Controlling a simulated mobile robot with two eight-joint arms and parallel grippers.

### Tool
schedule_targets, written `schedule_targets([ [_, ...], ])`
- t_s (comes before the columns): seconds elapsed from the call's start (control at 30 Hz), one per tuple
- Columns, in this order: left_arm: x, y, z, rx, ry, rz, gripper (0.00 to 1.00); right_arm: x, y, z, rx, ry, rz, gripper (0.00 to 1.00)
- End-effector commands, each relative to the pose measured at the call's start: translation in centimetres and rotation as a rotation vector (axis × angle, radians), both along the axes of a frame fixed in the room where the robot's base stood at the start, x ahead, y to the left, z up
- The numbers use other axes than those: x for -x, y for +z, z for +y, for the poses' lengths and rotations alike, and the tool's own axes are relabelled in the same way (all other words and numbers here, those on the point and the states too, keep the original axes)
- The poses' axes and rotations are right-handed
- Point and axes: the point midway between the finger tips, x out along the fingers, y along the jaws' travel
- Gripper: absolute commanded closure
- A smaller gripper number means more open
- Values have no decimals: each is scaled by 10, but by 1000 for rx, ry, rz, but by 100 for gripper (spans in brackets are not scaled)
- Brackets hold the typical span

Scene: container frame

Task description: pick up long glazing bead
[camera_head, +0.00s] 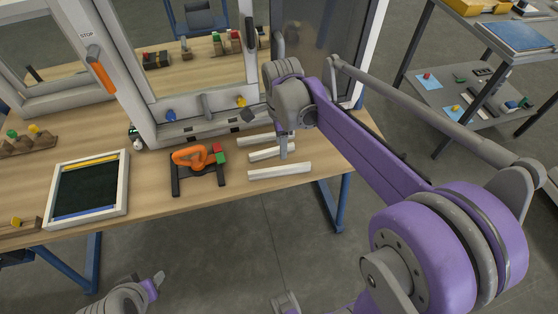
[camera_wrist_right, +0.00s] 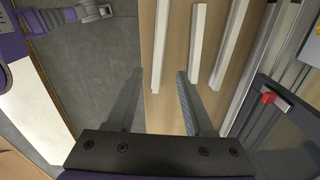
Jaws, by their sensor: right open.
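Three white glazing beads lie side by side on the wooden table. The front bead (camera_head: 280,171) looks longest and lies near the table's front edge; in the right wrist view it is the left bead (camera_wrist_right: 160,45).
An orange-and-black tool (camera_head: 199,158) lies left of the beads. A dark framed panel (camera_head: 90,190) lies farther left. A white window frame (camera_head: 200,120) stands behind the beads. A shelf cart (camera_head: 470,80) stands at the right. The floor before the table is clear.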

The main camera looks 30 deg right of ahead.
Motion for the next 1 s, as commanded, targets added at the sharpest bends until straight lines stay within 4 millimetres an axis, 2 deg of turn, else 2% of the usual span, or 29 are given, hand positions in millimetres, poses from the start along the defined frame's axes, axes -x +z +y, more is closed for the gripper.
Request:
schedule_targets([
  [0.23, 1, -5, 0, 0, 0, 2, 50, 0, -38, 0, 0, -3, 1, 48],
  [0.53, 2, -6, 0, 0, 0, 3, 50, -1, -65, 1, 0, -2, 1, 48],
  [0.73, 2, -7, 0, 0, 0, 3, 50, -2, -95, 3, 0, -2, 1, 48],
  [0.83, 2, -8, 0, 0, 0, 4, 50, -2, -104, 3, 0, -2, 1, 48],
  [1.0, 2, -8, 0, 0, 0, 4, 50, -2, -106, 3, 0, -1, 1, 48],
])
